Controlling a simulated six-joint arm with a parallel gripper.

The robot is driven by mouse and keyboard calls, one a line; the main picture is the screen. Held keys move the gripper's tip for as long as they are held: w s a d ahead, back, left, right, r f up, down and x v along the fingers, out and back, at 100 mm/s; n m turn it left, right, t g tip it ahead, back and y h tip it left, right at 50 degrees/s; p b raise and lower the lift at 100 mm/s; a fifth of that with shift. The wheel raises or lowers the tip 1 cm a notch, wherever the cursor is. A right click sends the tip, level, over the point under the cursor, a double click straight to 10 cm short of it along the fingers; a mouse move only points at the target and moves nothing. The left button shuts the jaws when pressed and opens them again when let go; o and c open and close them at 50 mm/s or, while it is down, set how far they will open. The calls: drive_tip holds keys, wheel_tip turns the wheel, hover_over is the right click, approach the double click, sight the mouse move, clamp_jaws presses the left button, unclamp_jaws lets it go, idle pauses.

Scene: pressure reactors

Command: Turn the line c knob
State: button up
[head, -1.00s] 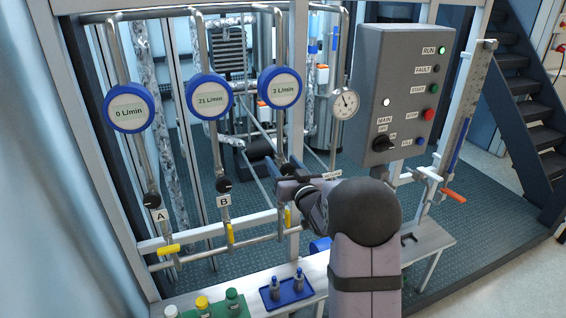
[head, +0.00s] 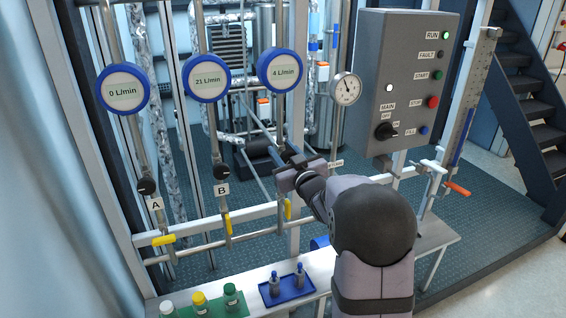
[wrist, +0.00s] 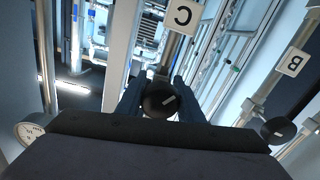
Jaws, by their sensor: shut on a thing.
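The line C knob (wrist: 160,100) is black and round with a pale pointer mark. It sits on a pipe below the white "C" tag (wrist: 183,15) in the wrist view. My gripper (wrist: 160,102) is shut on it, one finger on each side. In the head view my gripper (head: 291,158) is at the third pipe from the left and hides most or all of the knob. The line C gauge (head: 279,71), blue-rimmed, reads 4 L/min.
The line A knob (head: 147,186) and line B knob (head: 221,171) stand to the left, under gauges (head: 123,89) and (head: 207,77) reading 0 and 21 L/min. Yellow valve handles sit below. A grey control box (head: 410,85) stands to the right. A blue tray (head: 287,296) lies on the bench.

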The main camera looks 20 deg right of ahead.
drive_tip(key=shift+f+n+b, duration=0.15)
drive_tip(key=shift+n+b, duration=0.55)
drive_tip(key=shift+b, duration=0.05)
drive_tip(key=shift+n, duration=0.3)
drive_tip(key=o, duration=1.1)
drive_tip(key=shift+c, duration=0.2)
drive_tip(key=shift+s, duration=0.15)
drive_tip(key=s+b, duration=0.2)
drive_tip(key=s, duration=0.5)
drive_tip(key=shift+b, duration=0.4)
